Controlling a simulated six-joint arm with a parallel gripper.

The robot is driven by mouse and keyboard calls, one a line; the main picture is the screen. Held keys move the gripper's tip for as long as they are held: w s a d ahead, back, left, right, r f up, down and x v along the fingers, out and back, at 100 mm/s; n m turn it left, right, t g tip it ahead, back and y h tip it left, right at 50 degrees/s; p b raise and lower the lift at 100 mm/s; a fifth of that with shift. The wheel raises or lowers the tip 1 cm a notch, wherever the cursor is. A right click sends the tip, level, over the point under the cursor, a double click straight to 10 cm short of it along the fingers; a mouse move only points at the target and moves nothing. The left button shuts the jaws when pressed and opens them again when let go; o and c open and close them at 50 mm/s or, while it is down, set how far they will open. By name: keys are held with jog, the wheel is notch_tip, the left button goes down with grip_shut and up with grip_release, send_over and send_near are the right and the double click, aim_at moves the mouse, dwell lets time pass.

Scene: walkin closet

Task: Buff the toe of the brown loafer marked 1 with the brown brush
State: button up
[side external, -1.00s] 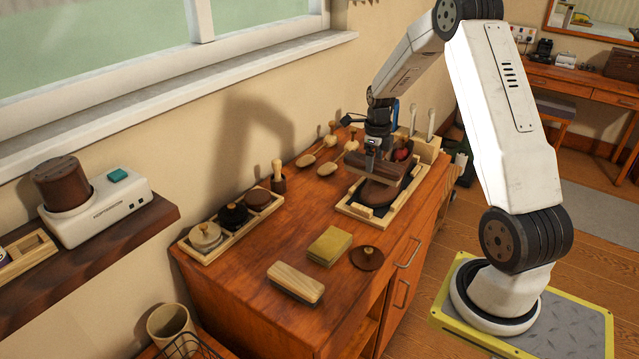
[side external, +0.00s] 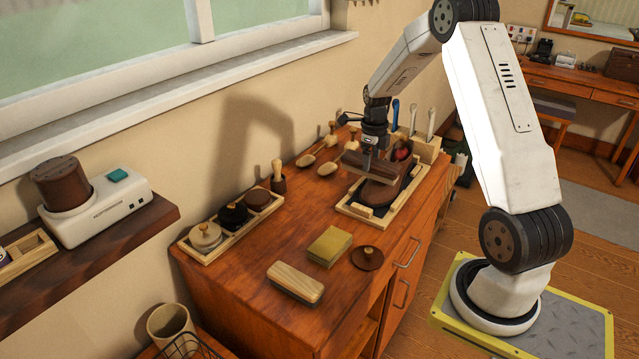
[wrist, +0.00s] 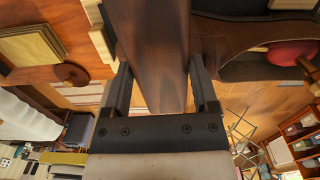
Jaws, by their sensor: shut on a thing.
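My gripper (side external: 372,152) is shut on the brown brush (side external: 364,164), a long dark wooden block held level. In the wrist view the brush (wrist: 150,45) lies between the two fingers of my gripper (wrist: 162,90). The brown loafer (side external: 381,192) sits in a pale wooden tray (side external: 348,210) on the cabinet top, with something red in its opening. The brush is over its near, toe end; I cannot tell whether the bristles touch. Part of the loafer (wrist: 230,65) shows right of the brush in the wrist view. No mark 1 is readable.
A pale-handled brush (side external: 295,282), a folded yellow cloth (side external: 329,246) and a brown round lid (side external: 367,258) lie nearer on the cabinet. A tray of round tins (side external: 207,236) stands along the wall. A wooden holder (side external: 425,148) with upright tools stands behind the loafer.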

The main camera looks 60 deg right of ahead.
aim_at(382, 164)
jog(key=shift+s+f, duration=0.15)
jog(key=shift+s, duration=0.65)
jog(key=shift+s+f, duration=0.1)
jog(key=shift+s, duration=0.7)
jog(key=shift+s, duration=0.2)
jog(key=shift+s+d+r, duration=0.1)
jog(key=shift+s, duration=0.9)
jog(key=shift+s+d+r, duration=0.1)
jog(key=shift+s, duration=0.9)
jog(key=shift+w, duration=0.2)
jog(key=shift+w+a+f, duration=0.1)
jog(key=shift+w+f, duration=0.05)
jog(key=shift+w, duration=1.9)
jog(key=shift+c, duration=0.6)
jog(key=shift+w+a, duration=0.15)
jog(key=shift+w, duration=2.2)
jog(key=shift+s, duration=0.2)
jog(key=shift+s+f, duration=0.1)
jog(key=shift+s, duration=2.1)
